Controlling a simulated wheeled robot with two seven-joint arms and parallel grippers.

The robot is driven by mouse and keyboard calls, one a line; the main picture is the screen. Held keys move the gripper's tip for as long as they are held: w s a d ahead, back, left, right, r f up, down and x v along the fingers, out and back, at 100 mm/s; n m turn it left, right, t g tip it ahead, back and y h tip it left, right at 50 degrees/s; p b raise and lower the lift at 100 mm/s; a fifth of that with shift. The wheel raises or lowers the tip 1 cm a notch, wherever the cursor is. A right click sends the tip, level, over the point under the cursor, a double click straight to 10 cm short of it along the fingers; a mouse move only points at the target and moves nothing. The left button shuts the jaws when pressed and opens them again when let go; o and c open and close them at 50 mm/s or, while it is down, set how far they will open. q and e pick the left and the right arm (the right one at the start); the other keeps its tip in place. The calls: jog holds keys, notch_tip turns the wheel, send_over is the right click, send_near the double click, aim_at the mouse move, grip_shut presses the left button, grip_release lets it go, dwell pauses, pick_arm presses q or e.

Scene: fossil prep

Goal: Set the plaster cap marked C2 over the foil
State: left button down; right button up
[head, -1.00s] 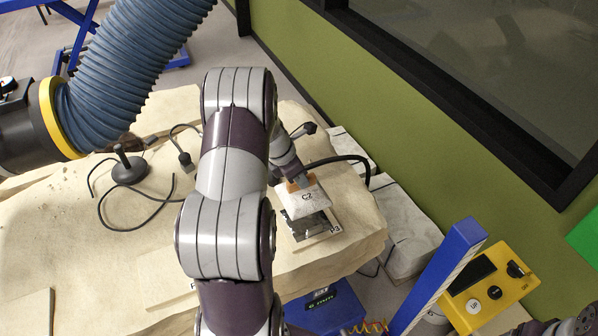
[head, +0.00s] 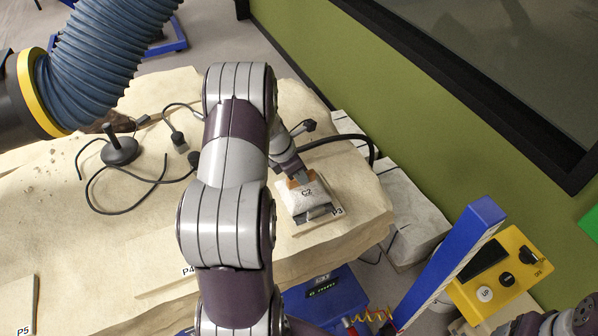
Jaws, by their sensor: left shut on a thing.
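The white plaster cap marked C2 (head: 304,199) is held by my left gripper (head: 299,179), which is shut on its far edge, near an orange patch. The cap is over the grey foil (head: 319,213), of which only a strip shows at the cap's near side. The foil lies on a flat pale plate marked P3 (head: 302,223). The cap hides most of the foil, and I cannot tell whether they touch. Part of my right arm shows at the bottom right; its gripper is out of view.
The plate sits on a broad tan rock slab (head: 130,240), near its right edge. A black cable (head: 345,138) arches just behind the cap. A blue ribbed hose (head: 110,60) hangs at upper left. A blue post (head: 450,260) and yellow control box (head: 500,275) stand at right.

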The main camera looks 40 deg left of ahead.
pick_arm(q)
jog(key=shift+s+d+f, duration=0.1)
jog(key=shift+s+d, duration=0.05)
jog(key=c, duration=0.9)
grip_release()
jog(key=shift+c, duration=0.2)
jog(key=b+v, duration=0.2)
jog(key=v, duration=1)
jog(key=shift+s+r, duration=0.2)
jog(key=shift+r, duration=0.05)
